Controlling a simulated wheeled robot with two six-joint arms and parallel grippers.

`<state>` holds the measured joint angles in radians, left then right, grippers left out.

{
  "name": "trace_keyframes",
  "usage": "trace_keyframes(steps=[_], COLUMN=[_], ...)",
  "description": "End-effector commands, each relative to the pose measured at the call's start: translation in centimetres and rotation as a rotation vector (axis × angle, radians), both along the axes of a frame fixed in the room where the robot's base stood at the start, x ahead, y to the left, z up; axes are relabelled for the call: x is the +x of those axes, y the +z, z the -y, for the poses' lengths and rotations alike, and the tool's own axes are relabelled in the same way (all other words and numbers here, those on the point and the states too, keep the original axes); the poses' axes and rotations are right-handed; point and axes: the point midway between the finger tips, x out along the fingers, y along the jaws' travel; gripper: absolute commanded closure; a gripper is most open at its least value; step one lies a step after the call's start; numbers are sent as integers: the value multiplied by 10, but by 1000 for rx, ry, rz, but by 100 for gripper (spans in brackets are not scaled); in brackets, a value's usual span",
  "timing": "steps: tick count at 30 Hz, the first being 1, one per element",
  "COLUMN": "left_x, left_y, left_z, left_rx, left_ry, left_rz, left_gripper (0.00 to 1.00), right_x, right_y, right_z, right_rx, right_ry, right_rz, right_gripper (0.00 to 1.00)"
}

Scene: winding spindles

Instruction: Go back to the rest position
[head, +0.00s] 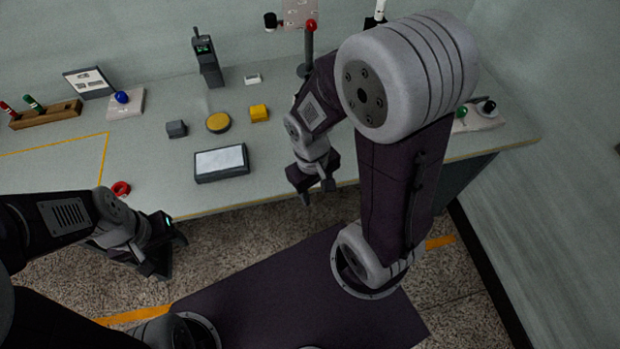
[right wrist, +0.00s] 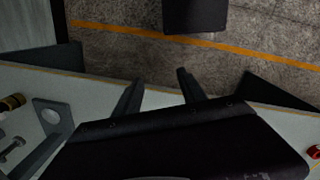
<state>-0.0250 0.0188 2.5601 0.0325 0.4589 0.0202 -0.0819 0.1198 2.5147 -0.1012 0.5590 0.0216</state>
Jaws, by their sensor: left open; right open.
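My left gripper (head: 168,256) is at the lower left in the head view, in front of the table's near edge and over the floor. It is open and empty. My right gripper (head: 318,192) is near the middle of the head view, pointing down by the table's front edge. It is open, and in the right wrist view its two fingers (right wrist: 160,88) stand apart with nothing between them. My right arm hides part of the table's right side in the head view.
The table (head: 75,170) holds a red ring (head: 121,188) near its front edge, a white-topped box (head: 221,162), a yellow disc (head: 219,122), a yellow block (head: 259,113), a grey block (head: 176,129) and a radio-like device (head: 207,58). A wooden rack (head: 45,115) stands far left.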

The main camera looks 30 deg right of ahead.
Motion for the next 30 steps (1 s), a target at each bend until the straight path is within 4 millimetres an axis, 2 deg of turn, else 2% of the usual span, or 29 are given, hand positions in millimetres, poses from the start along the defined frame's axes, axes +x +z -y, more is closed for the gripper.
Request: trace_keyframes(steps=[2,5,30], left_x=[0,0,0], left_y=[0,0,0], left_z=[0,0,0], left_rx=[0,0,0], left_ry=[0,0,0], left_rz=[0,0,0], left_gripper=[48,48,48], right_x=[12,19,19], right_y=[10,15,15], right_z=[-3,-4,-5], right_rx=[54,80,81], right_ry=[-115,-172,-170], right_rz=[103,153,152], right_gripper=[52,52,52])
